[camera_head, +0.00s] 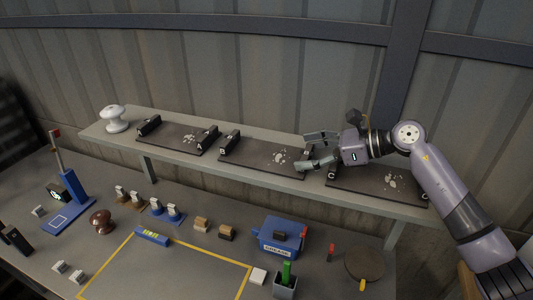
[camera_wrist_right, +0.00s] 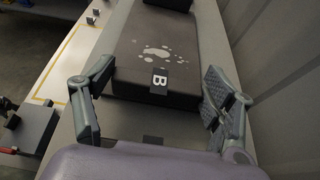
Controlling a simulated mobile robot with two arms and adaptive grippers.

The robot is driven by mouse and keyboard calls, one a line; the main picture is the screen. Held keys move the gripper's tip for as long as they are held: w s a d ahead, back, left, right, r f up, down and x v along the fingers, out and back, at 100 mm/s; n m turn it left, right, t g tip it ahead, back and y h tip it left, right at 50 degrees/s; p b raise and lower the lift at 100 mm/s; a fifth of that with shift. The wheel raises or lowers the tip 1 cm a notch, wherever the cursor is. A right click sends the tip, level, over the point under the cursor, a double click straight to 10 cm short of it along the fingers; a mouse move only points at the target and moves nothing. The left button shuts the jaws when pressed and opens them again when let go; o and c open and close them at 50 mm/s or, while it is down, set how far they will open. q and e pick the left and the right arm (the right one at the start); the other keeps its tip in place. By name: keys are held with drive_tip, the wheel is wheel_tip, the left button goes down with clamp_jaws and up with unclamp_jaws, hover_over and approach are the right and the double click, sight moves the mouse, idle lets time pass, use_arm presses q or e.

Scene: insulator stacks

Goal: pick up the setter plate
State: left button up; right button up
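Three dark flat setter plates lie in a row on the raised grey shelf: a left one (camera_head: 172,138), a middle one (camera_head: 258,155) and a right one (camera_head: 370,180). Each has pale specks on top. In the right wrist view, the plate marked B (camera_wrist_right: 190,45) points its labelled end at my right gripper (camera_wrist_right: 157,100). The fingers are spread wide, one on each side of that end, with visible gaps and nothing held. In the head view, my right gripper (camera_head: 310,150) is at the right end of the middle plate, partly hiding it. My left gripper is not in view.
A white insulator (camera_head: 115,119) stands at the shelf's left end. The corrugated wall (camera_head: 250,80) rises close behind the shelf. On the lower bench are a blue grease box (camera_head: 277,238), a blue stand (camera_head: 73,188), small blocks and a yellow-outlined area (camera_head: 180,270), mostly clear.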

drive_tip(key=c, duration=1.1)
drive_tip(key=shift+w+r, duration=0.1)
drive_tip(key=shift+r, duration=0.05)
drive_tip(key=shift+c, duration=0.4)
wheel_tip(320, 180, up, 20)
drive_tip(key=b, duration=0.5)
